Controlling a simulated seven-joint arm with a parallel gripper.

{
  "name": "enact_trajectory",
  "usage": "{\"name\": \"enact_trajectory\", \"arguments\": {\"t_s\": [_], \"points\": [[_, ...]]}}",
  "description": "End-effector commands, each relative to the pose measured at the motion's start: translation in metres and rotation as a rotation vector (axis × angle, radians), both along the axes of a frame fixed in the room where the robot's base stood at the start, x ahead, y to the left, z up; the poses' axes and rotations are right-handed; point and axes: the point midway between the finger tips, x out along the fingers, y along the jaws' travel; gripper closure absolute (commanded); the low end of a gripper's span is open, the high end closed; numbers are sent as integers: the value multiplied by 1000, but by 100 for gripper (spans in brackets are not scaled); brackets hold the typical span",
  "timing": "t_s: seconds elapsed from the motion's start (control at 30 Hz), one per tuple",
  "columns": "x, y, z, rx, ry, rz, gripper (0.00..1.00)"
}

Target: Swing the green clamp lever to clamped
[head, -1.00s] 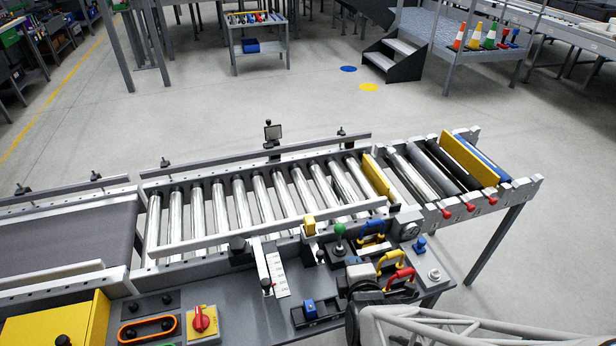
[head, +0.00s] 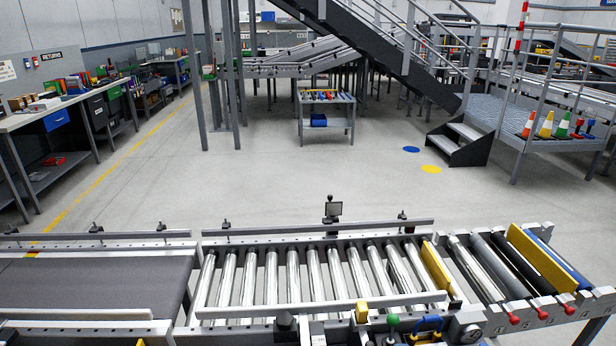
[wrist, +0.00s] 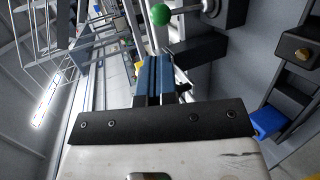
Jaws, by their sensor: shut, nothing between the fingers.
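The green ball knob of the clamp lever (wrist: 160,14) shows at the top of the wrist view. A short metal rod runs right from it to a dark grey pivot block (wrist: 228,12). In the head view the green knob (head: 392,321) is at the bottom edge, beside the roller conveyor, and its base is cut off. My gripper (wrist: 154,60) shows its blue fingers together and empty, pointing toward the knob with a visible gap. The gripper is outside the head view. No clamped marking can be read.
The roller conveyor (head: 320,275) lies behind. In the wrist view, a blue part (wrist: 268,122) and a dark box with a brass-coloured knob (wrist: 302,54) are on the right.

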Motion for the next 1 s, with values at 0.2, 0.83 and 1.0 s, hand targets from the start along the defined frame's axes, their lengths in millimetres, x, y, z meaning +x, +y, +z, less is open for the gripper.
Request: {"name": "enact_trajectory", "arguments": {"t_s": [0.2,0.83,1.0], "points": [[24,-5,-10,-1,1,0,100],[81,-17,-32,-1,0,1,100],[85,-18,-34,-1,0,1,100]]}}
